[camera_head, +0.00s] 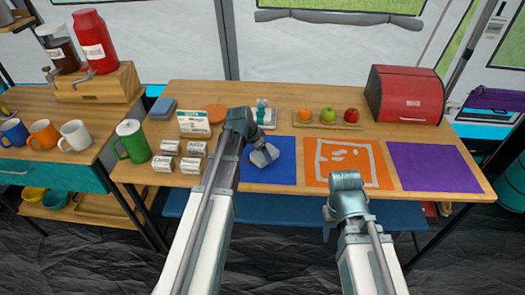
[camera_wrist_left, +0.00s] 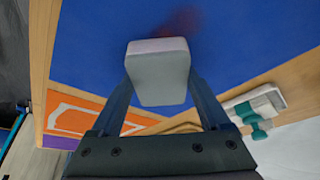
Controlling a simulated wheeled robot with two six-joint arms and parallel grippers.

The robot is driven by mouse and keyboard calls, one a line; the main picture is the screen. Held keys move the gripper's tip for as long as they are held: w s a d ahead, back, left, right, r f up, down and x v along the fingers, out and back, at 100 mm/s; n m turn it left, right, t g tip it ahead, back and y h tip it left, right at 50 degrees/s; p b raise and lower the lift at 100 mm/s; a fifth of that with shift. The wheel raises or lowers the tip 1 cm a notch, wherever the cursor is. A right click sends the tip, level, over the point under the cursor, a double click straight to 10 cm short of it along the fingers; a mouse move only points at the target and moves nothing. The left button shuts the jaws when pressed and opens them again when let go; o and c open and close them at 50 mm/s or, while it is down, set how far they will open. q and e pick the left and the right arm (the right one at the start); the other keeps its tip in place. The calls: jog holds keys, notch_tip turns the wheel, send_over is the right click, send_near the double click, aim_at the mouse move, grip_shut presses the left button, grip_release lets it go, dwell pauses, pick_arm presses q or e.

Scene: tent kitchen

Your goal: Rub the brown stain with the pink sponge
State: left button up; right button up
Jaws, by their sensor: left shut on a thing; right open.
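My left gripper (camera_head: 264,156) is over the blue mat (camera_head: 285,172). In the left wrist view it (camera_wrist_left: 160,105) is shut on a pale block with a faint pink tint, the sponge (camera_wrist_left: 157,72). The brown stain (camera_wrist_left: 182,20) is a dark reddish smudge on the blue mat, just beyond the sponge and partly hidden by it. I cannot tell whether the sponge touches the mat. In the head view the sponge and stain cannot be made out. My right gripper (camera_head: 328,222) is open, low in front of the table's front edge, below the orange mat.
An orange mat (camera_head: 378,178) with white marks and a purple mat (camera_head: 435,168) lie to the right. Behind are a teal-and-white item (camera_head: 262,112), a fruit tray (camera_head: 328,125) and a red bread box (camera_head: 405,95). White containers (camera_head: 193,124) and a green mug (camera_head: 132,141) stand left.

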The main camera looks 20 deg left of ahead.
aim_at(251, 154)
pick_arm(q)
jog(key=shift+s+f, duration=0.1)
jog(key=shift+s, duration=0.25)
jog(key=shift+s+a, duration=0.2)
jog(key=shift+a, duration=0.75)
jog(key=shift+s+a, duration=0.2)
jog(key=shift+a, duration=0.75)
jog(key=shift+s+a, duration=0.25)
jog(key=shift+a, duration=0.65)
jog(key=shift+s+a, duration=0.2)
jog(key=shift+a, duration=0.7)
jog(key=shift+a, duration=0.1)
jog(key=shift+s+a, duration=0.25)
jog(key=shift+a, duration=0.7)
jog(key=shift+s+a, duration=0.25)
jog(key=shift+a, duration=0.65)
